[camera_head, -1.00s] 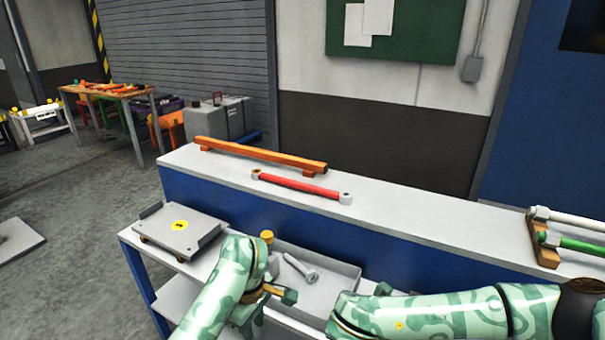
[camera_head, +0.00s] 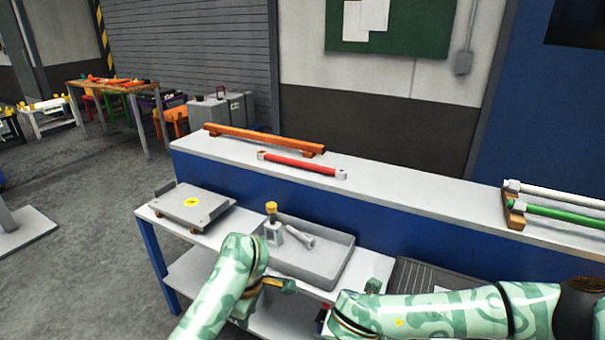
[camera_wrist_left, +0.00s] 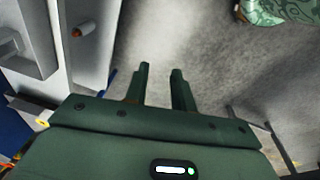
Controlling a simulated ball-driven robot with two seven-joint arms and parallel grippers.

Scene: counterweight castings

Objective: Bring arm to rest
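My left gripper (camera_head: 283,285) is in front of the bench, beside the front edge of the grey tray (camera_head: 340,268) in the head view. In the left wrist view its two dark green fingers (camera_wrist_left: 160,78) stand apart with only grey floor showing between them, so it is open and empty. My right arm (camera_head: 430,312) reaches across the lower right of the head view, bent toward the middle. Its gripper is mostly hidden behind the arm; a small dark green part (camera_head: 373,286) shows above it.
The tray holds a grey bolt (camera_head: 299,237) and a yellow-topped grey piece (camera_head: 272,224). A grey plate with a yellow mark (camera_head: 193,206) sits left of it. The raised shelf holds a red rod (camera_head: 300,165), an orange bar (camera_head: 262,139) and a rack with white and green rods (camera_head: 514,208).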

